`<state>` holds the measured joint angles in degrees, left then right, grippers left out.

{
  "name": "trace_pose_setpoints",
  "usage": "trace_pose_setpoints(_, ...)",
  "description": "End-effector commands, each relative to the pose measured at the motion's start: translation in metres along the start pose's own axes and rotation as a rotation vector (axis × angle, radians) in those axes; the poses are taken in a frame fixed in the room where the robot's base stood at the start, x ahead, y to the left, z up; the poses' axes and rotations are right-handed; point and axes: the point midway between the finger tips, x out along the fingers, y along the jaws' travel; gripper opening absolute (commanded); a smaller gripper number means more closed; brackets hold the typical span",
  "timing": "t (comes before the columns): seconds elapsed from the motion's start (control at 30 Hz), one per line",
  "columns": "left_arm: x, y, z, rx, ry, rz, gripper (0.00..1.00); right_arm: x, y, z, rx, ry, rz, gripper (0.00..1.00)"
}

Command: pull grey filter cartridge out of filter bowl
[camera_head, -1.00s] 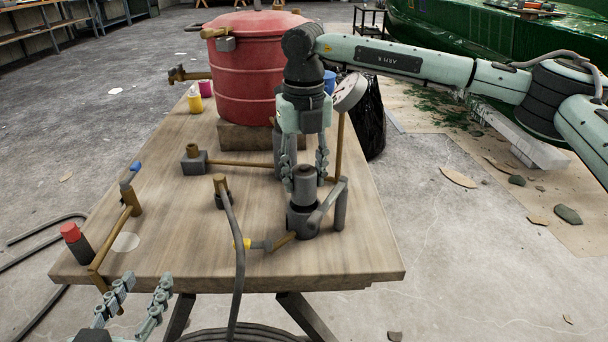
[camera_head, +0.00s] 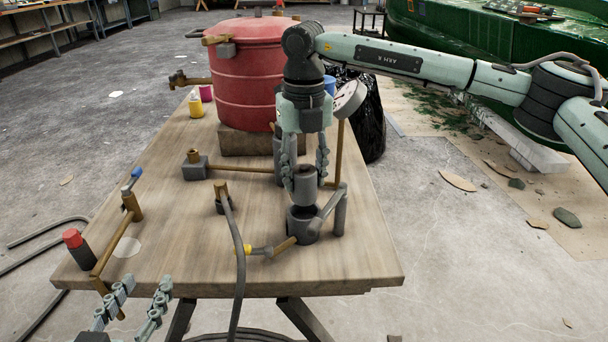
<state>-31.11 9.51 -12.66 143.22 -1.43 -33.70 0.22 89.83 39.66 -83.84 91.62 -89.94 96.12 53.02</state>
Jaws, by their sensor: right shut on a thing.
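The grey filter cartridge (camera_head: 304,186) is a short upright cylinder between the fingers of my right gripper (camera_head: 305,178). The gripper points down and is shut on it. The dark filter bowl (camera_head: 303,226) stands on the table right below, and its open dark mouth shows. The cartridge's lower end is at or just above the bowl's rim; I cannot tell whether it is fully clear.
A red tank (camera_head: 250,80) stands on a block at the back of the wooden table (camera_head: 180,235). Brass pipes, a hose (camera_head: 237,250) and a gauge (camera_head: 349,98) surround the bowl. The table's middle left is mostly clear.

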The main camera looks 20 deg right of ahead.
Motion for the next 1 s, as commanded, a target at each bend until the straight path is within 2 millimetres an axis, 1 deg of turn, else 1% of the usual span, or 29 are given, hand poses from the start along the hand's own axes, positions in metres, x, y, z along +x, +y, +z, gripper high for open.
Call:
trace_pose_setpoints(0.03, -0.001, 0.0, -0.005, 0.0, 0.0, 0.0, 0.4, -0.008, 0.0, 0.0, 0.0, -0.001, 0.001, 0.13)
trace_pose_setpoints(0.13, -0.002, 0.0, -0.01, 0.0, 0.0, 0.0, 0.4, -0.016, 0.001, 0.0, 0.0, -0.002, 0.002, 0.13)
trace_pose_setpoints(0.23, -0.003, -0.001, -0.011, 0.0, 0.0, 0.0, 0.4, -0.019, 0.0, 0.0, 0.0, -0.001, 0.001, 0.13)
trace_pose_setpoints(0.57, -0.003, -0.001, -0.011, 0.0, 0.0, 0.0, 0.4, -0.02, 0.0, 0.0, 0.0, -0.001, 0.001, 0.13)
trace_pose_setpoints(1.0, -0.006, -0.001, -0.028, 0.0, 0.0, 0.0, 0.4, -0.049, 0.001, 0.0, 0.0, -0.001, 0.002, 0.13)
